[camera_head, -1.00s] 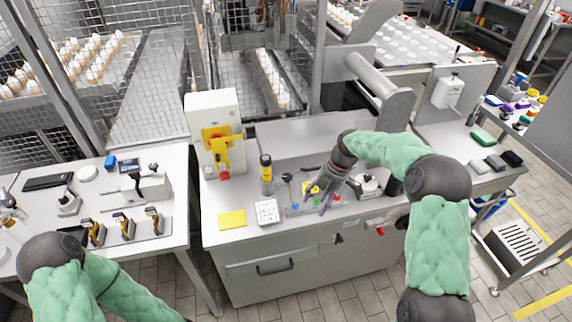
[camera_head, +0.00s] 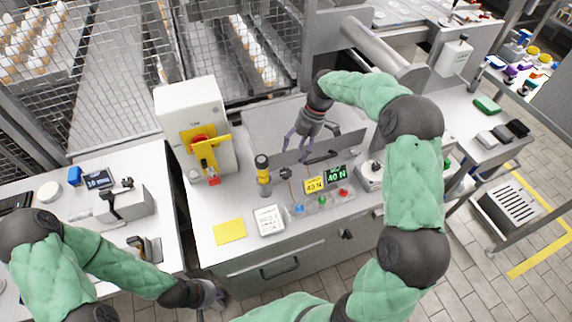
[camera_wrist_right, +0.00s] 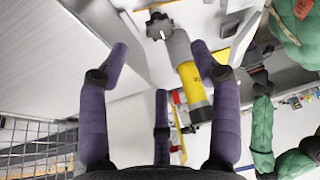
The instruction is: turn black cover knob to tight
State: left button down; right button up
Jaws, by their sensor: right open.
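The black cover knob (camera_wrist_right: 159,25) is a lobed knob with a white mark, near the top of the right wrist view. In the head view a small black knob (camera_head: 285,173) stands just right of the yellow-and-black post (camera_head: 263,172). My right gripper (camera_head: 298,148) is above and behind it, pointing down. In the wrist view the purple fingers of the right gripper (camera_wrist_right: 160,65) are spread and empty, with the knob beyond the tips, apart from them. My left gripper (camera_head: 212,295) hangs low at the cabinet's front left; its fingers are too small to read.
A white box with a red-and-yellow switch (camera_head: 203,142) stands left of the post. Yellow and green label cards (camera_head: 314,185) and coloured buttons (camera_head: 321,202) lie to the right. A yellow sheet (camera_head: 229,231) and white card (camera_head: 269,220) lie at the front.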

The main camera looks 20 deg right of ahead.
aim_at(287, 172)
jog(key=b+x, duration=0.2)
jog(key=x, duration=0.7)
jog(key=c, duration=1.1)
